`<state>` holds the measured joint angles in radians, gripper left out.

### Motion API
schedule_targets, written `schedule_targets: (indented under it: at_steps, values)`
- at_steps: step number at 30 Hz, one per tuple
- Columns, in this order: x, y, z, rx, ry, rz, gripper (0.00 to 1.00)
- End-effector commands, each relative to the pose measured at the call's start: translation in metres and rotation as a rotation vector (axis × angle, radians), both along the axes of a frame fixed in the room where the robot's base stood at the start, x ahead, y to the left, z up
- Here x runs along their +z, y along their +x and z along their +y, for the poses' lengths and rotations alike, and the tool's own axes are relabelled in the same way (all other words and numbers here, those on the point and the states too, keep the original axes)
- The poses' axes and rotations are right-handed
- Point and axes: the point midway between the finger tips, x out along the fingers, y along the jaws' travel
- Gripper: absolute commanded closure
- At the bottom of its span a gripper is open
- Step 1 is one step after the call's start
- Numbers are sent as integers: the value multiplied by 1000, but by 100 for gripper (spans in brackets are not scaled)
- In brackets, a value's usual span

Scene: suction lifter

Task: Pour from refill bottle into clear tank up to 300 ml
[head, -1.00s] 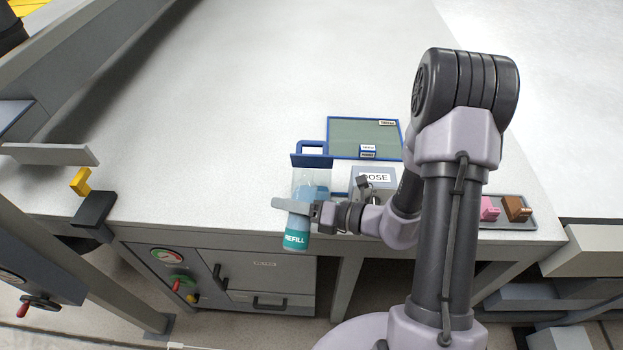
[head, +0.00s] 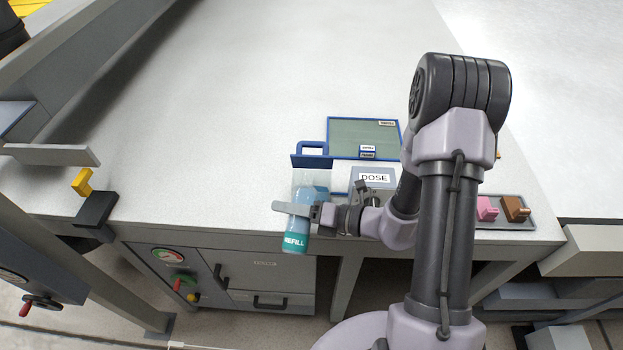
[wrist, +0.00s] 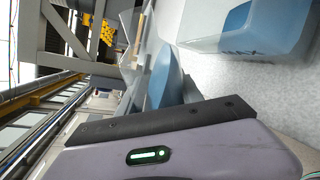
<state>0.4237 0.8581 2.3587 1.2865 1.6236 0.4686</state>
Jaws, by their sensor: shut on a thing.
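The refill bottle (head: 295,242) is blue with a teal "REFILL" label. My gripper (head: 297,209) is shut on it at the front edge of the bench. The bottle is tilted, its labelled end towards me and its other end towards the clear tank (head: 303,176). The wrist view shows part of the blue bottle (wrist: 166,78) and the clear tank (wrist: 205,22) with blue liquid and partly readable lettering. The bottle's mouth is hidden, and I cannot tell whether liquid is flowing. The 300 ml level is not readable.
A grey box marked "DOSE" (head: 373,178) stands right of the tank, close to my wrist. A green blue-edged mat (head: 350,137) lies behind. A tray with pink (head: 487,208) and brown (head: 515,208) pieces is at the right. The bench's left and back are clear.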

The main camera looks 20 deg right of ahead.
Motion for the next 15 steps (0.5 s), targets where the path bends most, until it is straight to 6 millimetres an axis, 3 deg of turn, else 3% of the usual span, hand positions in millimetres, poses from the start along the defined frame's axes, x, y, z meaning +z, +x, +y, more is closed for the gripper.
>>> schedule_targets:
  at_steps: [15]
  values:
    - [-4, -2, 1, 0, 26, 51, 100]
